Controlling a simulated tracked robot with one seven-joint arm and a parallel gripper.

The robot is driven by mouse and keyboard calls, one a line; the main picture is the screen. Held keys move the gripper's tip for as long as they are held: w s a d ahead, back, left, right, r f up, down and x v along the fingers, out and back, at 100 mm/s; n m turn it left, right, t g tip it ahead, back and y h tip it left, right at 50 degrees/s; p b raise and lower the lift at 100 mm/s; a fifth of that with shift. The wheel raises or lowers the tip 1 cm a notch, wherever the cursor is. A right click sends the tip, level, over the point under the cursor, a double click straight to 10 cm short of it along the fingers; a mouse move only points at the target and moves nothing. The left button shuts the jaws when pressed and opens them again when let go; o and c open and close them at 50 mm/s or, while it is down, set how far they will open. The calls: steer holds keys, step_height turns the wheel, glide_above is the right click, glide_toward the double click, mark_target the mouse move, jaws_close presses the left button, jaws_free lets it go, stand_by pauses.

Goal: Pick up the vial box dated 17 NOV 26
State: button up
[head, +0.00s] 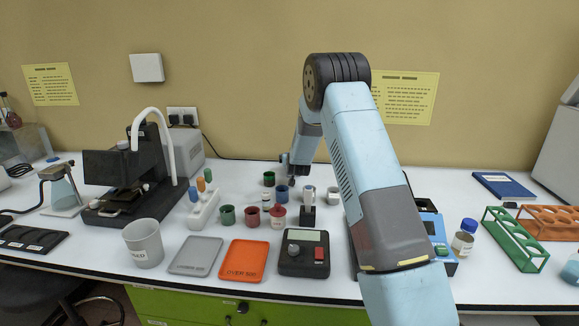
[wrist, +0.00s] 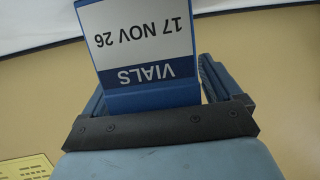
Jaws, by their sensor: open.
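The vial box (wrist: 138,58) is blue with a white label reading "VIALS 17 NOV 26". The label shows upside down in the wrist view, at the top centre. My gripper (wrist: 155,92) is open, with one finger showing at each side of the box. The box overlaps the space between them; I cannot tell whether either finger touches it. In the head view my gripper (head: 291,172) is small and far back, near the rear of the bench, partly behind my arm. I cannot make out the box there.
Several small cups, including a green cup (head: 227,215), stand on the white bench in front of my gripper. A white rack (head: 204,212) with coloured pieces and a microscope-like device (head: 125,175) stand left. An orange tray (head: 243,262) and a scale (head: 304,255) lie nearer.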

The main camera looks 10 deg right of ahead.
steer(key=c, duration=1.2)
steer(key=shift+c, duration=0.2)
